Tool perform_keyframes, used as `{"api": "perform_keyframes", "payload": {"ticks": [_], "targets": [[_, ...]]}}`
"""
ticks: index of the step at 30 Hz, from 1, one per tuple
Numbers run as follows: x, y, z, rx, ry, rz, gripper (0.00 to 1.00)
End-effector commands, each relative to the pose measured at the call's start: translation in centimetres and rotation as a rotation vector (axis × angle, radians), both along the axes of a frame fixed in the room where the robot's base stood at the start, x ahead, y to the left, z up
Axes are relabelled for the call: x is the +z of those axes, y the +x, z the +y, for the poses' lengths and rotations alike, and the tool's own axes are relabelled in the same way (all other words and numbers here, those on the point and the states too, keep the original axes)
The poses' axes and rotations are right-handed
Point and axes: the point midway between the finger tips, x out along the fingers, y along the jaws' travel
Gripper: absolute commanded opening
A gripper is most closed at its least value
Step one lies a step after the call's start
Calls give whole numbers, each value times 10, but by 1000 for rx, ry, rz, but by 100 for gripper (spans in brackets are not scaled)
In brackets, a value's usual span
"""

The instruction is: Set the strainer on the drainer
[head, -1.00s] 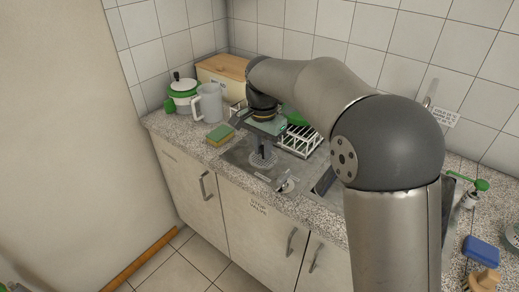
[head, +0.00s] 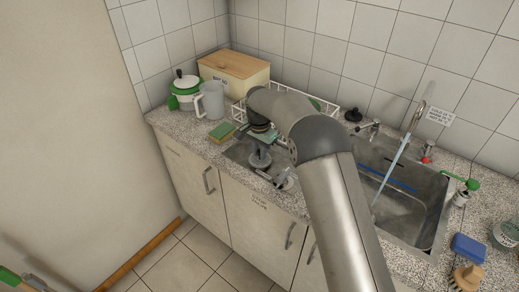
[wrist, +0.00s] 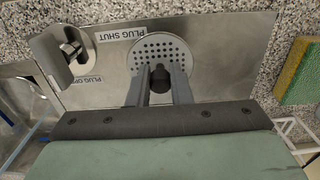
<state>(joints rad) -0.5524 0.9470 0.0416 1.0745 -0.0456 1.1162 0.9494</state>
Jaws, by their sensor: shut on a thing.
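The strainer (wrist: 157,46) is a round steel disc with many small holes. In the wrist view my gripper (wrist: 160,76) is shut on its dark centre knob. The steel drainer (wrist: 225,85) spreads beneath and around it. In the head view the strainer (head: 259,161) shows as a grey disc under my gripper (head: 261,147), over the drainer (head: 238,151) left of the sink. The disc looks roughly level and very close to the steel; I cannot tell whether they touch. My arm hides part of the drainer.
A plug lever (wrist: 72,50) with labels stands left of the strainer. A sponge (head: 222,132) lies on the counter. A white wire rack (head: 322,104) stands behind my arm. A jug (head: 210,101), a pot (head: 185,92) and a wooden-lidded box (head: 233,72) stand behind. The sink (head: 408,205) is right.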

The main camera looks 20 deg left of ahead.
Motion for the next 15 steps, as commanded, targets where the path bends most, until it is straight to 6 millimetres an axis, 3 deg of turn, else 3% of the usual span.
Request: {"api": "perform_keyframes", "payload": {"ticks": [10,11,12,13,15], "targets": [[-4,0,0,0,1,-1,0],[-3,0,0,0,1,-1,24],[-3,0,0,0,1,-1,35],[-3,0,0,0,1,-1,40],[-3,0,0,0,1,-1,40]]}}
